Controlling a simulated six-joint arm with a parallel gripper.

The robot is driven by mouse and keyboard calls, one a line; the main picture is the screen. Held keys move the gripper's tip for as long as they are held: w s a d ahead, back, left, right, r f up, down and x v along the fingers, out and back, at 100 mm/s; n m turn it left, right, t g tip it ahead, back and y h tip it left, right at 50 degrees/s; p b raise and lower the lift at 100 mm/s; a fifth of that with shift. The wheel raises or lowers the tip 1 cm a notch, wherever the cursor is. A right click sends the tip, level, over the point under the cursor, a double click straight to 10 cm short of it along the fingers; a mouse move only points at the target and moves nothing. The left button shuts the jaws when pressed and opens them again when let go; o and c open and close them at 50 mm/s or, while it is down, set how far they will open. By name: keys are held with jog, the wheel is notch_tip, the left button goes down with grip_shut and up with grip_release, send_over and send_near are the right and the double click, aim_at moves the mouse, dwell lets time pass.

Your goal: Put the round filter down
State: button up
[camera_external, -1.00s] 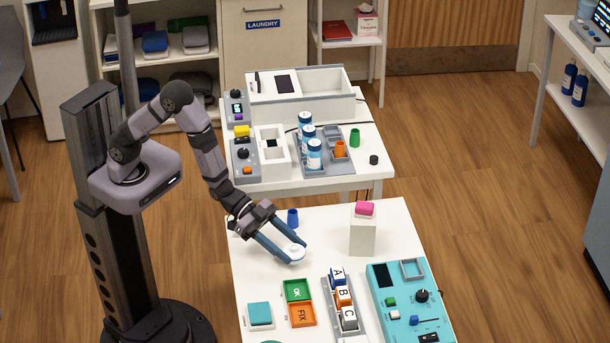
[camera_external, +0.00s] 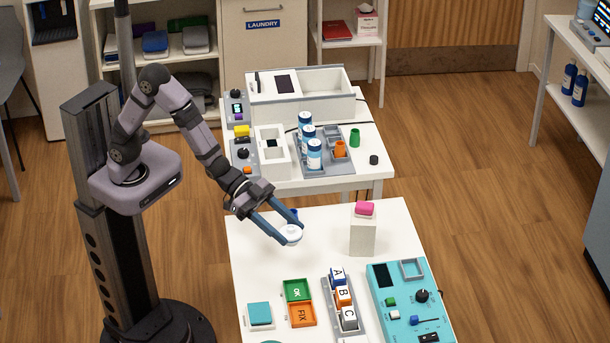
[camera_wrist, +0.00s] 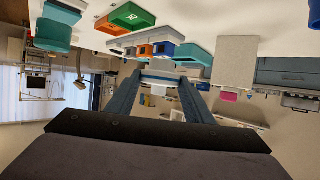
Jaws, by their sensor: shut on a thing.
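The round filter (camera_external: 291,235) is a small white disc with a grey-blue patch on it. My gripper (camera_external: 284,226) is shut on it, with the two blue fingers on either side of it. It is held over the far left part of the white front table (camera_external: 325,238), apparently a little above the top. In the wrist view my gripper's fingers (camera_wrist: 163,86) reach away from the camera, and the filter cannot be made out clearly between them.
A blue cup (camera_external: 295,213) stands partly hidden behind my fingers. Green and orange trays (camera_external: 299,290), a rack of lettered cubes (camera_external: 343,297) and a teal panel (camera_external: 405,300) lie nearer the front.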

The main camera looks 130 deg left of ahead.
jog(key=d+r+m+h+b, duration=0.3)
jog(key=d+b, duration=0.1)
jog(key=d, duration=1.6)
jog(key=n+y, duration=0.4)
send_over(251, 292)
notch_tip(251, 292, down, 2)
jog(key=f, duration=0.1)
jog(key=shift+r+m+h, duration=0.25)
jog(key=shift+m+h, duration=0.15)
jog(key=shift+d+f+b, duration=0.1)
jog(key=shift+f+b, duration=0.5)
jog(key=shift+f, duration=4.4)
jog(key=shift+f, duration=0.15)
jog(key=o, duration=1)
